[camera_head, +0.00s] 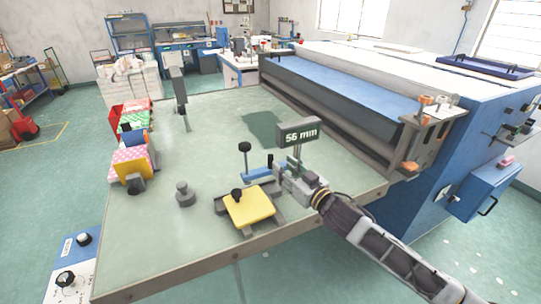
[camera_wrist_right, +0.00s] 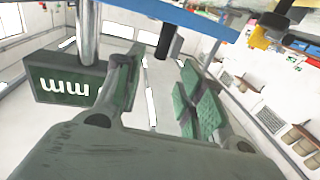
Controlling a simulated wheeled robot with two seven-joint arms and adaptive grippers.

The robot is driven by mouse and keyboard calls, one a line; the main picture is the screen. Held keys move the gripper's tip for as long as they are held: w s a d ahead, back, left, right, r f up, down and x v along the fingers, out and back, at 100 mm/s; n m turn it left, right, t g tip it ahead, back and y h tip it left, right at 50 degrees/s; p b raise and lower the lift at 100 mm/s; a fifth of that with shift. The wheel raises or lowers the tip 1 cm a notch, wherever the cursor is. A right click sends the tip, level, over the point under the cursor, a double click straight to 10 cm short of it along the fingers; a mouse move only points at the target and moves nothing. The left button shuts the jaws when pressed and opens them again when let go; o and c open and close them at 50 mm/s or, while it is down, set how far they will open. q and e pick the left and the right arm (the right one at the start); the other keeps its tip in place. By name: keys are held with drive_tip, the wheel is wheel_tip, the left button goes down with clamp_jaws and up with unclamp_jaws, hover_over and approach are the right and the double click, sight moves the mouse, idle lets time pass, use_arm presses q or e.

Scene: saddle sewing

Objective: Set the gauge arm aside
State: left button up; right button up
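My right gripper (camera_head: 279,171) reaches in from the right over the table, beside a blue bar (camera_head: 257,175) and below the dark "56 mm" display (camera_head: 299,133) on its post. I cannot tell which part is called the gauge arm. In the right wrist view my right gripper (camera_wrist_right: 158,85) has its fingers apart. A short black cylinder (camera_wrist_right: 168,35) shows beyond and between them, with no clear contact. The display (camera_wrist_right: 70,80) appears upside down at left, and the blue bar (camera_wrist_right: 170,9) crosses the top. My left gripper is not in view.
A yellow pad (camera_head: 249,204) with a black knob sits on a grey fixture in front. A large blue machine (camera_head: 345,88) borders the right. The left-middle tabletop (camera_head: 205,140) is mostly clear.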

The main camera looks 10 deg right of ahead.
sight(272, 157)
drive_tip(key=shift+p+x, duration=0.7)
drive_tip(key=shift+x, duration=3.45)
drive_tip(key=shift+c, duration=0.4)
clamp_jaws()
